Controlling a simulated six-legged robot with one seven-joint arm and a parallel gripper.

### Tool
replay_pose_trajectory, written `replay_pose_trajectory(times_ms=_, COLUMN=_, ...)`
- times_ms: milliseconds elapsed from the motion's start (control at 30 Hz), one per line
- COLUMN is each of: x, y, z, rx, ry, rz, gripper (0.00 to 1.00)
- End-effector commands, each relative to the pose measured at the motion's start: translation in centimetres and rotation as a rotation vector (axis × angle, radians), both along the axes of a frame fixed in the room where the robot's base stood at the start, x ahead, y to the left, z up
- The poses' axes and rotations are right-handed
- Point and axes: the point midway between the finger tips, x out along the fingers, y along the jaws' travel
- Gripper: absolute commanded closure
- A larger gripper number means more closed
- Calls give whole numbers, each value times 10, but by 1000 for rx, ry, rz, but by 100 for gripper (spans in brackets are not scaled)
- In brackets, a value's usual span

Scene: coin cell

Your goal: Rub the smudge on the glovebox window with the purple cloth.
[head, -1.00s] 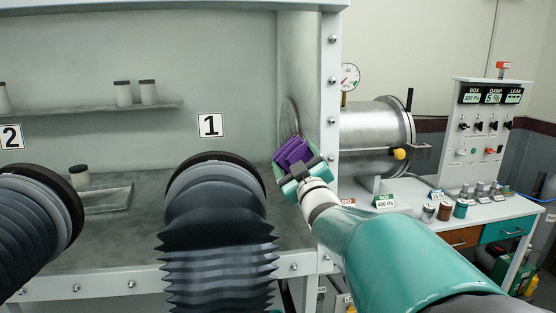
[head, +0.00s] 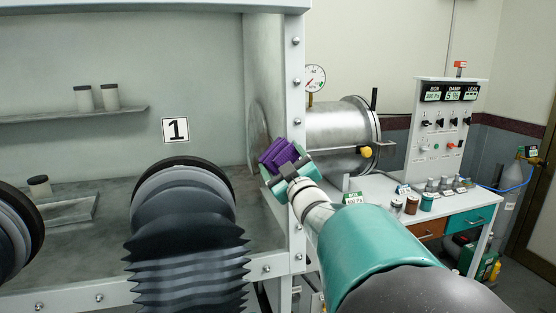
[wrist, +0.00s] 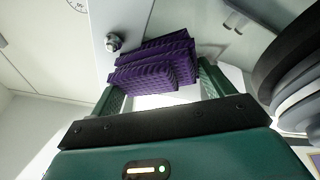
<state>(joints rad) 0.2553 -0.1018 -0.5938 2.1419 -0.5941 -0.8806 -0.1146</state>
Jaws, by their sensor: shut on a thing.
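My gripper (head: 284,168) is shut on the folded purple cloth (head: 279,154). It is in front of the right edge of the glovebox window (head: 215,100), beside the bolted white frame. In the wrist view the purple cloth (wrist: 153,64) sits between the two green fingers of my gripper (wrist: 160,88), with a frame bolt close to its left. I cannot tell whether the cloth touches the window. I cannot make out a smudge on the window in either view.
The glove at port 1 (head: 188,230) bulges out left of my gripper. The white bolted frame (head: 295,85) runs up the window's right side. Right of it are a metal cylinder chamber (head: 335,130), a bench with several jars (head: 427,202) and a meter panel (head: 440,125).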

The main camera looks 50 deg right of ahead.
Motion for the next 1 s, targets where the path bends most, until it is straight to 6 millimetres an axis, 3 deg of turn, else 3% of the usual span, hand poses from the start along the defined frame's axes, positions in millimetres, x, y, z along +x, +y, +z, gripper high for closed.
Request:
replay_pose_trajectory(times_ms=200, x=-2, y=2, z=-15, rx=1, ry=2, rz=0, gripper=38)
replay_pose_trajectory(times_ms=1000, x=22, y=40, z=-16, rx=1, ry=1, rz=6, gripper=38)
